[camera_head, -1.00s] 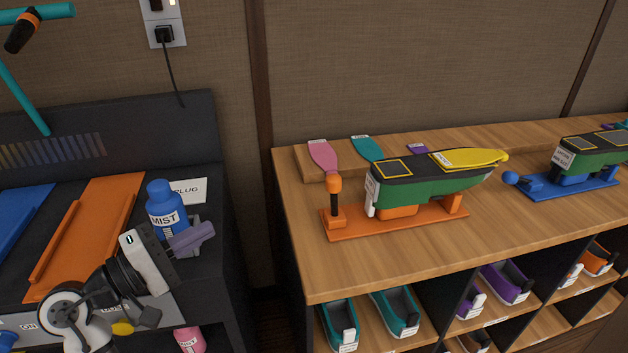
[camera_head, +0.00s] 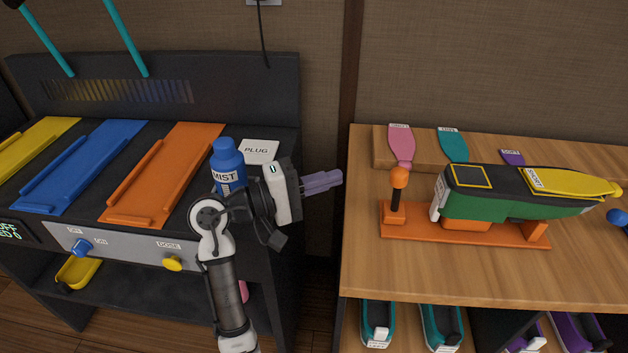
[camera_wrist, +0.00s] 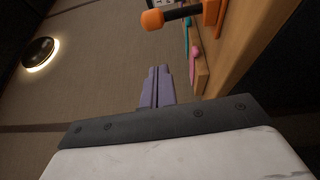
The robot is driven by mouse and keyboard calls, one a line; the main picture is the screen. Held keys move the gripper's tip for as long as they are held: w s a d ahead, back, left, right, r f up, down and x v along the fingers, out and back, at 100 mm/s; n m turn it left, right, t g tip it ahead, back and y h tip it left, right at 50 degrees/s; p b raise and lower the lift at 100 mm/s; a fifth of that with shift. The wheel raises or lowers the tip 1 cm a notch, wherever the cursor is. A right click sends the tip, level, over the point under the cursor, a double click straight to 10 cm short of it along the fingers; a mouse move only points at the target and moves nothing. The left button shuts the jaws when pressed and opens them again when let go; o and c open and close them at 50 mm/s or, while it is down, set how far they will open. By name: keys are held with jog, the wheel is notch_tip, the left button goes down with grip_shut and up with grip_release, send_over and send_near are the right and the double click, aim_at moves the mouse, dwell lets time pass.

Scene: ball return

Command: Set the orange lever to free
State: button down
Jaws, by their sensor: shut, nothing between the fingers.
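The orange lever (camera_head: 398,180) is an orange ball on a dark upright stem. It stands at the left end of an orange base (camera_head: 420,225) on the wooden counter. The base also carries a green and black shoe-shaped form (camera_head: 480,205) with a yellow strip on top. My gripper (camera_head: 338,176) has purple fingers, shut and empty. It is left of the lever and apart from it, pointing right. In the wrist view the purple fingers (camera_wrist: 156,70) are together, and the lever's orange knob (camera_wrist: 152,20) lies ahead at the top. No label for the lever's settings is readable.
A blue MIST bottle (camera_head: 227,165) stands just left of my wrist on the dark machine. Pink (camera_head: 401,145) and teal (camera_head: 452,146) paddles lie on the ledge behind the lever. A gap separates the machine from the wooden counter (camera_head: 400,275). Shoes sit in cubbies below.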

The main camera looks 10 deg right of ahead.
aim_at(397, 194)
jog(key=s+d+p, duration=0.1)
jog(key=d, duration=0.6)
jog(key=shift+s+d+r, duration=0.2)
jog(key=shift+d, duration=0.2)
jog(key=shift+s+d+r+m+y+p, duration=0.2)
jog(key=shift+d+p, duration=0.15)
jog(key=shift+p, duration=0.15)
jog(key=shift+s+d+r+m+y+p, duration=0.1)
jog(key=shift+s+d+y+p, duration=0.1)
jog(key=shift+d+p, duration=0.25)
jog(key=shift+g, duration=0.3)
jog(key=shift+a, duration=0.1)
